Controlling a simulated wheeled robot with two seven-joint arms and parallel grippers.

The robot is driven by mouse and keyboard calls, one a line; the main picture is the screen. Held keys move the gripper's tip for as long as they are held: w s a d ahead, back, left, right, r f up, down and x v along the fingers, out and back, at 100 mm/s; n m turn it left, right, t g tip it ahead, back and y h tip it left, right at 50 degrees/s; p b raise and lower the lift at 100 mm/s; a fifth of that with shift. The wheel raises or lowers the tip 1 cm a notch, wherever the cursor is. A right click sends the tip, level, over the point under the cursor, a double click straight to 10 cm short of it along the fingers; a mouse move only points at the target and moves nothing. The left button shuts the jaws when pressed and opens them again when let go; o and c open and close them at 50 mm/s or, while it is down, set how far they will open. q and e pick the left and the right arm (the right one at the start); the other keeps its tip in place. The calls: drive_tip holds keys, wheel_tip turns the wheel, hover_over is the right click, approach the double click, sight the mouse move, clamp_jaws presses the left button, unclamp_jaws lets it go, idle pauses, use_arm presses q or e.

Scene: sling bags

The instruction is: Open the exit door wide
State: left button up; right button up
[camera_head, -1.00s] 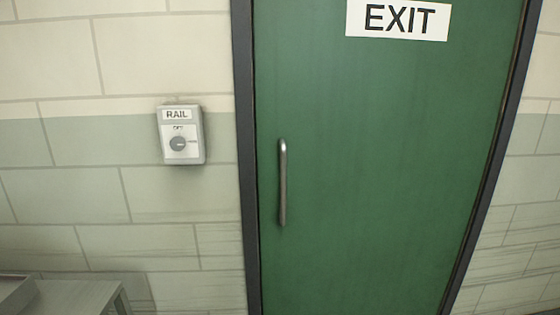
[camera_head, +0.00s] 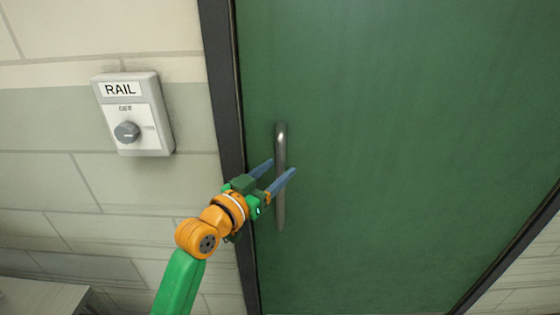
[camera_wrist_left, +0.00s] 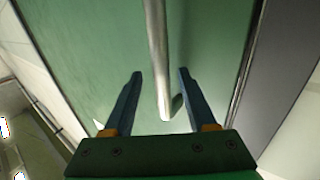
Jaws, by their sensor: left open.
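The green exit door (camera_head: 400,150) fills most of the head view and looks shut in its dark frame (camera_head: 222,100). Its upright metal bar handle (camera_head: 281,145) is near the door's left edge. My left gripper (camera_head: 278,171) is open at the handle, with one blue finger on each side of it in the head view. In the left wrist view the handle (camera_wrist_left: 157,50) runs down between the two open fingers (camera_wrist_left: 157,75), apart from both. My right gripper is not in view.
A grey RAIL switch box (camera_head: 134,114) with a round knob is on the block wall left of the door frame. A grey table (camera_head: 40,297) stands at the lower left. The door's face right of the handle is clear.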

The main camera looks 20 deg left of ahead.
use_arm(q)
drive_tip(key=shift+w+d+f, duration=0.15)
drive_tip(key=shift+w, duration=0.5)
drive_tip(key=shift+w+d+f, duration=0.1)
drive_tip(key=shift+w+f, duration=0.05)
drive_tip(key=shift+w, duration=0.45)
drive_tip(key=shift+s, duration=0.1)
drive_tip(key=shift+s+r, duration=0.1)
drive_tip(key=c, duration=0.4)
clamp_jaws()
